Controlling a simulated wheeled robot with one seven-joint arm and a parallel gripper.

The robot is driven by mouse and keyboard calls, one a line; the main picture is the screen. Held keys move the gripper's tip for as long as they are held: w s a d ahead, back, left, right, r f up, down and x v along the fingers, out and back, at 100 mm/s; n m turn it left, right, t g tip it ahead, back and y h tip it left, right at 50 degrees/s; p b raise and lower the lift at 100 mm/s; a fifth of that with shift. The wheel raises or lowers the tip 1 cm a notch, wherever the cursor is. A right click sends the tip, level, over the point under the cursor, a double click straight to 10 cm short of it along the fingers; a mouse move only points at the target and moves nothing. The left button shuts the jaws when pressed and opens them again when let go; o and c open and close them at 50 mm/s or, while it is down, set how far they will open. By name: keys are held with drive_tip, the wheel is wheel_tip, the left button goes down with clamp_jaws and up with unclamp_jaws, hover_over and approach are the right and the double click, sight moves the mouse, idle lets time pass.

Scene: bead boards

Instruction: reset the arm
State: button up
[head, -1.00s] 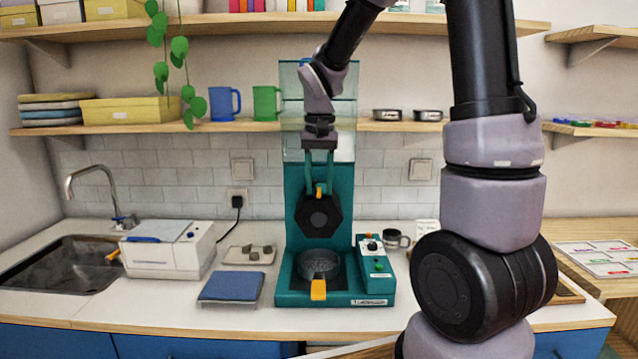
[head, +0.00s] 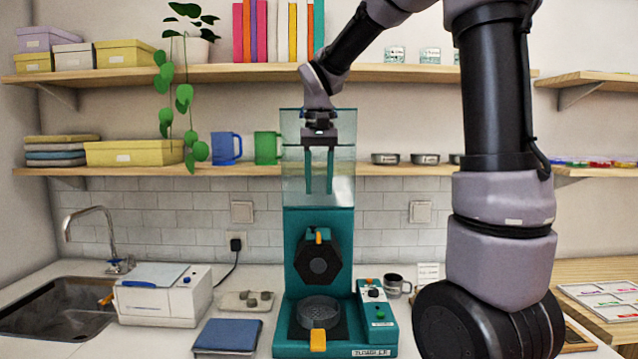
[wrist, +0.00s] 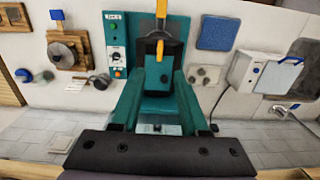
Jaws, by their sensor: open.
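My gripper (head: 319,186) is open and empty, pointing down, with its two teal fingers apart. In the head view it hangs in front of the clear upper panel (head: 292,160) of a teal bench machine (head: 292,225), above a black hexagonal part (head: 318,262) with an orange tab. A grey round dish (head: 318,311) with a yellow-orange handle (head: 318,340) sits low on the machine's base. In the wrist view my gripper (wrist: 157,88) spreads over the machine, whose yellow handle (wrist: 160,18) shows beyond the fingers.
A control box (head: 376,312) with a green button adjoins the machine. A blue pad (head: 228,335), a white box (head: 160,297), a small tray (head: 232,301) and a grey mug (head: 393,284) stand around it. A shelf (head: 230,170) with blue and green mugs runs behind my arm.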

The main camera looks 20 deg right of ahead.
drive_tip(key=s+d+r+t, duration=0.1)
drive_tip(key=s+d+t, duration=0.1)
drive_tip(key=s, duration=0.3)
drive_tip(key=s+d+r+t+y, duration=0.1)
drive_tip(key=s+t, duration=0.1)
drive_tip(key=s, duration=0.3)
drive_tip(key=s+d+m+t, duration=0.1)
drive_tip(key=s+d+t, duration=0.1)
drive_tip(key=s, duration=0.3)
drive_tip(key=shift+d+r+t+y, duration=0.3)
drive_tip(key=shift+r+t+y, duration=0.1)
drive_tip(key=shift+t, duration=0.2)
drive_tip(key=shift+s, duration=0.1)
